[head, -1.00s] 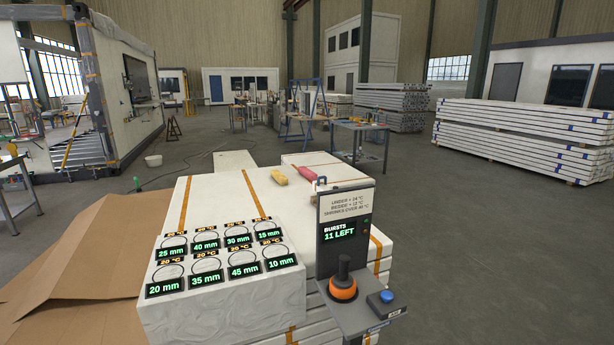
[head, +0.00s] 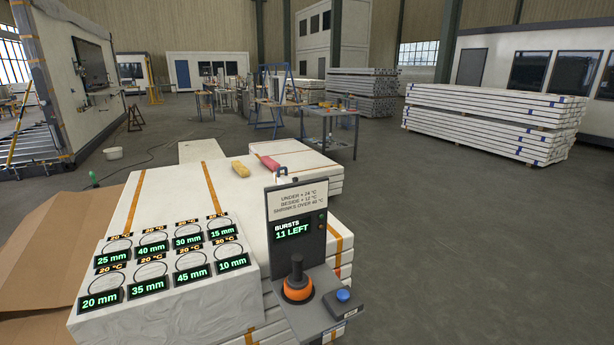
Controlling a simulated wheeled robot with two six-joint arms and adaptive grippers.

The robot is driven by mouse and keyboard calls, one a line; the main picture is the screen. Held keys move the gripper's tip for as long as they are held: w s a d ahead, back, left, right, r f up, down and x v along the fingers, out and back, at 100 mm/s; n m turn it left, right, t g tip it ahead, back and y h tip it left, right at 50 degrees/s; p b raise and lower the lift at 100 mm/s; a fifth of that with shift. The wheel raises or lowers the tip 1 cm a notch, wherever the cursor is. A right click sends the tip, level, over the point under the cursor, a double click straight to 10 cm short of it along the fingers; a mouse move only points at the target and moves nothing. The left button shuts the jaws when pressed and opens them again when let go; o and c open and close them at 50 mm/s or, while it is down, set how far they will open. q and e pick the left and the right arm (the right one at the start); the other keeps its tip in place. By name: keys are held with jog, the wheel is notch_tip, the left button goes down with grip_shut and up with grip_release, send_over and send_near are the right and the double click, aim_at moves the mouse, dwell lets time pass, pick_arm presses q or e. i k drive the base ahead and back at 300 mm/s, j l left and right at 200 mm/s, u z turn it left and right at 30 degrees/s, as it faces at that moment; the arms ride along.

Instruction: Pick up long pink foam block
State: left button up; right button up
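A pink-red piece (head: 270,163) lies on the far part of the white panel stack (head: 170,200), beside a yellow block (head: 240,169). It is small in view, and the console partly covers the area near it, so I cannot tell whether it is the long pink foam block. A small dark item (head: 282,171) sits at its near end. Neither of my grippers shows in the head view.
A console with an orange-based joystick (head: 298,285), blue button (head: 343,296) and "11 LEFT" screen (head: 294,230) stands at the stack's right front. Several round marked spots with millimetre labels (head: 150,285) cover the near panel. Cardboard (head: 40,240) lies left; floor at right is clear.

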aim_at(271, 164)
jog(key=i+l+z, duration=0.25)
jog(key=z, duration=0.2)
jog(key=i+l+z, duration=0.3)
jog(key=z, duration=0.2)
jog(key=i+l+z, duration=0.25)
jog(key=z, duration=0.2)
jog(key=i+z, duration=0.45)
